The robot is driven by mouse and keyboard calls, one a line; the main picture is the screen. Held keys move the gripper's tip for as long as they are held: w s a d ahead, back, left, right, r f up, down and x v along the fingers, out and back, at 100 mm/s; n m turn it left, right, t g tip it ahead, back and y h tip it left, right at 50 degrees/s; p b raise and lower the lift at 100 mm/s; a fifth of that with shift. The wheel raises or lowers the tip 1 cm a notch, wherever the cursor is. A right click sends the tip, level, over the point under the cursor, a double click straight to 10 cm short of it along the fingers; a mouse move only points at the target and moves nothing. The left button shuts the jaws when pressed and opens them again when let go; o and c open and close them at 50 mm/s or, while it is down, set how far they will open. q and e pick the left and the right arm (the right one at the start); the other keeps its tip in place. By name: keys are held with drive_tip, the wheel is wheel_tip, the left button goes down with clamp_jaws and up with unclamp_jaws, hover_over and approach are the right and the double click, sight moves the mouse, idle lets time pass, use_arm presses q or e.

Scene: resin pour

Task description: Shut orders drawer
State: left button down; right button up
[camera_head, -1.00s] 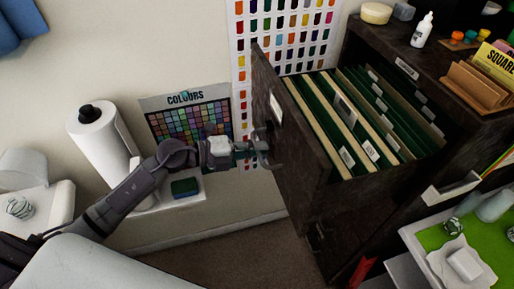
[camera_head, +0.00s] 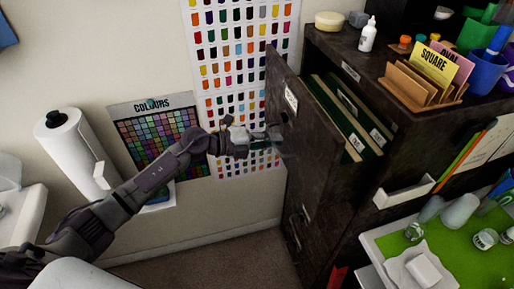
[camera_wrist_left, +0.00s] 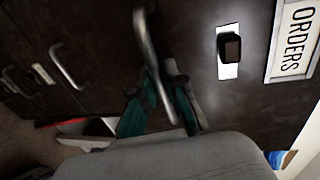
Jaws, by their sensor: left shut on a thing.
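The orders drawer (camera_head: 308,130) is the top drawer of the dark cabinet. It is partly pulled out, with green hanging files (camera_head: 345,115) showing inside. Its front carries an "ORDERS" label (camera_wrist_left: 294,40) in the left wrist view. My left gripper (camera_head: 270,140) is at the drawer front. In the left wrist view its teal fingers (camera_wrist_left: 158,105) are shut around the metal bar handle (camera_wrist_left: 150,45). My right gripper is in neither view.
The cabinet top (camera_head: 385,62) holds a white bottle (camera_head: 368,35) and a wooden card rack (camera_head: 425,85). A paper towel roll (camera_head: 72,150) stands at left. A green mat (camera_head: 455,250) with cups lies at lower right. More drawer handles (camera_wrist_left: 68,66) sit on the cabinet front.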

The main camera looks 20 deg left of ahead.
sight(288, 132)
use_arm(q)
drive_tip(key=w+d, duration=0.2)
drive_tip(key=d, duration=0.1)
drive_tip(key=w+d, duration=0.1)
drive_tip(key=d, duration=0.1)
drive_tip(key=shift+w+r, duration=0.1)
drive_tip(key=shift+r, duration=0.15)
drive_tip(key=x, duration=0.6)
drive_tip(key=shift+w+d+r, duration=0.1)
drive_tip(key=shift+w+r, duration=0.05)
drive_tip(key=shift+r, duration=0.2)
drive_tip(key=shift+w+d, duration=0.25)
drive_tip(key=shift+d, duration=0.15)
drive_tip(key=shift+r, duration=0.1)
drive_tip(key=c, duration=1.3)
unclamp_jaws()
drive_tip(key=shift+o, duration=0.5)
drive_tip(key=shift+w+d, duration=0.15)
drive_tip(key=shift+a, duration=0.35)
drive_tip(key=v, duration=1.1)
drive_tip(key=shift+s, duration=0.35)
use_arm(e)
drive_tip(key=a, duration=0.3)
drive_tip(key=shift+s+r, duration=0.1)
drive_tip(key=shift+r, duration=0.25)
